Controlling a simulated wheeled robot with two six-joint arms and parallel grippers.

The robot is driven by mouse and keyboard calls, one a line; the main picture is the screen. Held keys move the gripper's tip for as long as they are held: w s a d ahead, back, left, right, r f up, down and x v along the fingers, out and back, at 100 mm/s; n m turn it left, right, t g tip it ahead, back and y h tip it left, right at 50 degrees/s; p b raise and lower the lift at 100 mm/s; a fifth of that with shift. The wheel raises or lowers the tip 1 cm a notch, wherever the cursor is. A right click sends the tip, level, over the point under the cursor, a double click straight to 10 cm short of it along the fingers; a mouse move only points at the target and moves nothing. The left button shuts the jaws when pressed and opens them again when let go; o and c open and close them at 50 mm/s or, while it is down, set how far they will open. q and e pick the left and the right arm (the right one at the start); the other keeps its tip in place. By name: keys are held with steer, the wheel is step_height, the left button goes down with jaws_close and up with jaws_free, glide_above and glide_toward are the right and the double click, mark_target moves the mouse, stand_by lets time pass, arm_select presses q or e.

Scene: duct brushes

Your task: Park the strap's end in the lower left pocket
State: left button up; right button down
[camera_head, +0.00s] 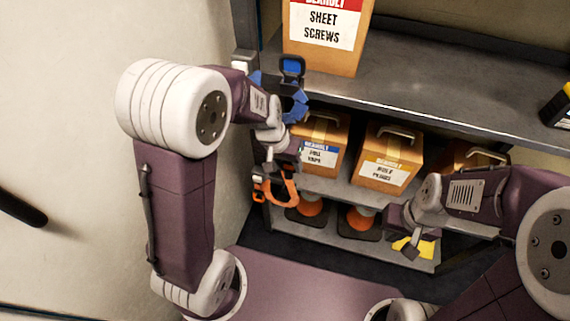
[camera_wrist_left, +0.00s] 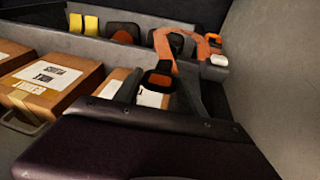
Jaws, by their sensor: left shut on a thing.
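An orange strap (camera_head: 291,190) hangs in a loop at the left end of the lower shelf. It also shows in the left wrist view (camera_wrist_left: 163,45), running back to a small orange and white fitting near the wall. My left gripper (camera_head: 283,168) is shut on the strap's dark end with an orange face (camera_wrist_left: 158,79), seen between its two fingers in the left wrist view. A small orange and dark holder (camera_head: 260,190) sits left of the loop; I cannot tell whether it is the lower left pocket. My right gripper (camera_head: 404,231) is at the lower shelf; its jaws are unclear.
A blue strap with a dark buckle (camera_head: 292,68) is at the upper shelf's left end. Handled boxes (camera_head: 386,158) fill the middle shelf. Orange and black cones (camera_head: 309,210) and a yellow item (camera_head: 427,247) are below. The wall (camera_head: 200,40) is close on the left.

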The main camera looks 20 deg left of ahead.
mark_target(287, 176)
arm_select(q)
steer(key=shift+d+f, duration=0.1)
steer(key=shift+f, duration=0.15)
step_height(287, 176, down, 2)
steer(key=b, duration=0.2)
steer(key=shift+b, duration=0.3)
steer(key=shift+f+b, duration=0.75)
steer(key=shift+f, duration=0.3)
steer(key=shift+r, duration=0.1)
steer(key=shift+f+b, duration=1)
steer(key=shift+f, duration=0.45)
steer(key=o, duration=1.4)
